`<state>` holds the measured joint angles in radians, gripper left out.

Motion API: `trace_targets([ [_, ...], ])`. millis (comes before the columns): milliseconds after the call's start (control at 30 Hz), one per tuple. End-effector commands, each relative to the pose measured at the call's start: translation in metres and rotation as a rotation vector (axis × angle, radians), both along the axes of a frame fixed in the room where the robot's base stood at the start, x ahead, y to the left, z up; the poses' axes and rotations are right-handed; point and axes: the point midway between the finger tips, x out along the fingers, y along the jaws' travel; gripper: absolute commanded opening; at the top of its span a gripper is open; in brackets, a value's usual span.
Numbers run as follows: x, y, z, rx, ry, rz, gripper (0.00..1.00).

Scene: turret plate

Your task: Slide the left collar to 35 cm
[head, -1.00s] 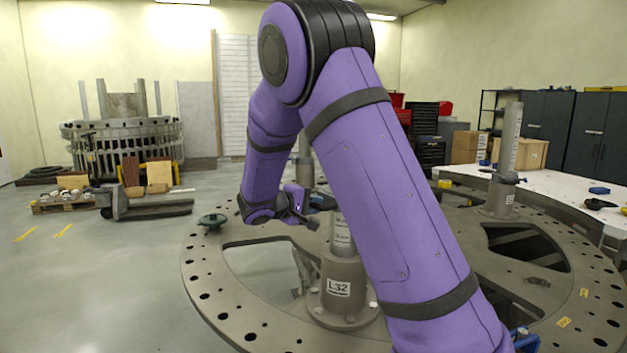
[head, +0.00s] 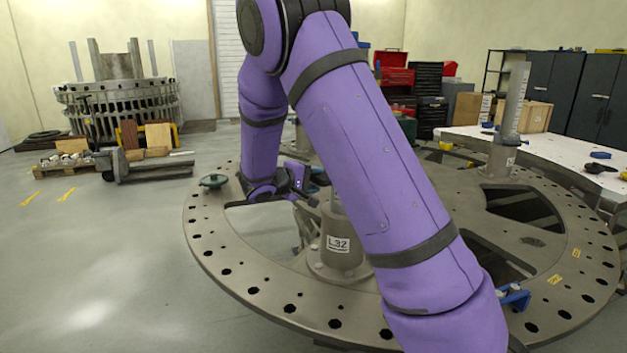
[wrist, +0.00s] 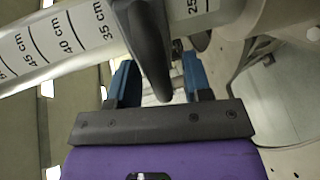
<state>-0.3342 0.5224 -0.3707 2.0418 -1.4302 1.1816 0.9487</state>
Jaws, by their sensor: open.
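The left post (head: 338,222), labelled L32, stands on the round plate, partly behind my arm. In the wrist view its light scale (wrist: 50,40) slants across the top, with 35, 40 and 45 cm marks to the left and 25 to the right. The dark collar (wrist: 148,35) is around the post between the 35 and 25 marks. Its dark tapered arm points down between my fingers. My gripper (wrist: 158,82) is open, with one blue finger on each side of this arm; contact cannot be told. In the head view my gripper (head: 308,190) is beside the post, partly hidden.
The turret plate (head: 222,262) has holes and large cutouts. A second post (head: 517,105) with a dark collar stands at right. A white table (head: 560,150) stands behind right.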

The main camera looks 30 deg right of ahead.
Motion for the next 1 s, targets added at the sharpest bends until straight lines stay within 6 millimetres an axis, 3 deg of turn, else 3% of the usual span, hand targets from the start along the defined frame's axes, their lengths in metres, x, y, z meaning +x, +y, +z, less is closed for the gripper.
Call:
trace_targets([
  [167,-0.001,0.01,0.002,0.0,0.0,0.002,0.45],
  [633,-0.01,0.088,0.019,0.001,-0.001,0.003,0.45],
  [1000,-0.013,0.105,0.023,0.0,0.0,0.0,0.45],
])
